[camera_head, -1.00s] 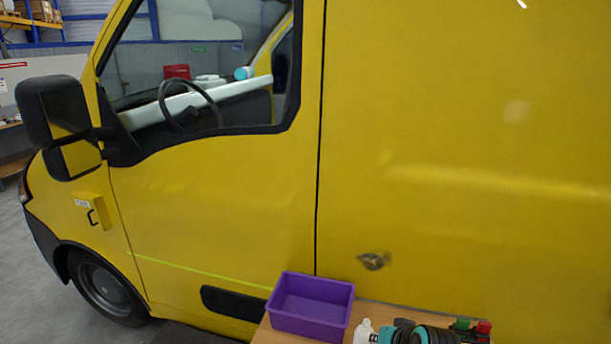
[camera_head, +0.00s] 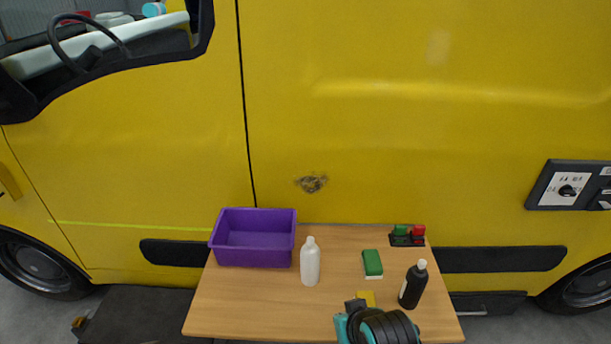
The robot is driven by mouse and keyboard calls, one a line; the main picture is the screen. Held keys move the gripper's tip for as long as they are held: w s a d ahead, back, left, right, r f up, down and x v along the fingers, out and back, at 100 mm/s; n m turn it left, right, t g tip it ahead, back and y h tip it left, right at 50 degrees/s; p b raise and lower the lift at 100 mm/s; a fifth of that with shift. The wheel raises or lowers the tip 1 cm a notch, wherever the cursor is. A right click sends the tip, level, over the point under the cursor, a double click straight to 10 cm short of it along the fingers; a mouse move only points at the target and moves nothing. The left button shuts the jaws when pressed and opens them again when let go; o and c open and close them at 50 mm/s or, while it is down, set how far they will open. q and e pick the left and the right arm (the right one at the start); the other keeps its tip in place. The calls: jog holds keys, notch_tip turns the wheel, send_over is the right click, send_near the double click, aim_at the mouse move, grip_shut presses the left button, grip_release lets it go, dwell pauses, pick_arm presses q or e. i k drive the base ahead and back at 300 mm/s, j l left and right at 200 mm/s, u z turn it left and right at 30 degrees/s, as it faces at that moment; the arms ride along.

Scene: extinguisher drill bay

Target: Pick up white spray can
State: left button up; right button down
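A white bottle-shaped can (camera_head: 310,264) stands upright on the wooden table (camera_head: 250,302), just right of the purple bin. It looks like the white spray can; no label is readable. Nothing touches it.
The purple open bin (camera_head: 254,240) looks empty. A yellow van (camera_head: 400,130) stands behind the table.

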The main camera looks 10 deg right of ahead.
aim_at(311, 256)
jog(key=i+z, duration=0.2)
jog(key=z, duration=0.15)
jog(key=i+l+z, duration=0.1)
jog(key=z, duration=0.25)
jog(key=i+z, duration=0.35)
jog(key=k+j, duration=0.05)
jog(key=k, duration=0.05)
